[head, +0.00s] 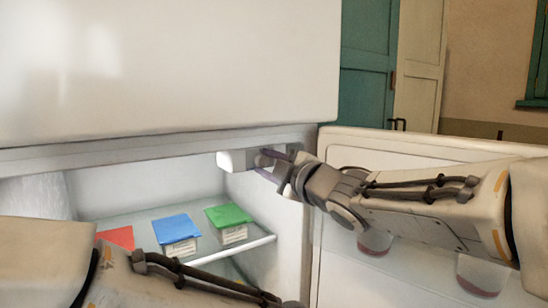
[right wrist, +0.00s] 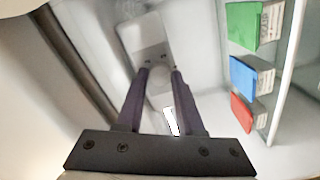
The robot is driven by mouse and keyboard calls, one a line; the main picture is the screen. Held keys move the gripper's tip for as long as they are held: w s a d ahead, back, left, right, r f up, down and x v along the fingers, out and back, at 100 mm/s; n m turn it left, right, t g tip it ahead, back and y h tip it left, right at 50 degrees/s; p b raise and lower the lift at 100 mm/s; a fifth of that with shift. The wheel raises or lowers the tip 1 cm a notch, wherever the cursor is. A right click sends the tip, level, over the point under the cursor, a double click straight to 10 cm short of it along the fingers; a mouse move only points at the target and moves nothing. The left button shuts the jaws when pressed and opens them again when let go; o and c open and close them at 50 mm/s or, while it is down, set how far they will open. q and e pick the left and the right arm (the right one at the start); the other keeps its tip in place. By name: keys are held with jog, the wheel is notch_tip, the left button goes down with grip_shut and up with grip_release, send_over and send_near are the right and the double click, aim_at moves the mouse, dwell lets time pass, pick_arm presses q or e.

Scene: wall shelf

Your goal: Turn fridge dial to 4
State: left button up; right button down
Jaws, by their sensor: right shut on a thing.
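The white dial housing (head: 232,160) sits under the top of the open fridge's inside, near its right wall. In the right wrist view the housing (right wrist: 142,38) is a pale block, and a small round white dial (right wrist: 160,77) sticks out from it. My right gripper (head: 265,160) reaches in from the right at the housing. Its two purple fingers are shut on the dial, one on each side, in the right wrist view (right wrist: 160,73). No dial number can be read. My left arm crosses the lower left of the head view; its gripper is out of the picture.
Green (head: 228,215), blue (head: 176,228) and red-lidded (head: 118,238) boxes stand on the glass shelf (head: 262,242) below. The fridge door (head: 340,150) is open on the right, with jars in its rack. The closed upper door (head: 170,70) is above.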

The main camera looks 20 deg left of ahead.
pick_arm(q)
jog(key=shift+r, duration=0.35)
pick_arm(e)
jog(key=shift+w+d+m, duration=0.1)
jog(key=shift+m, duration=0.5)
jog(key=c, duration=0.5)
grip_release()
jog(key=shift+c, duration=0.2)
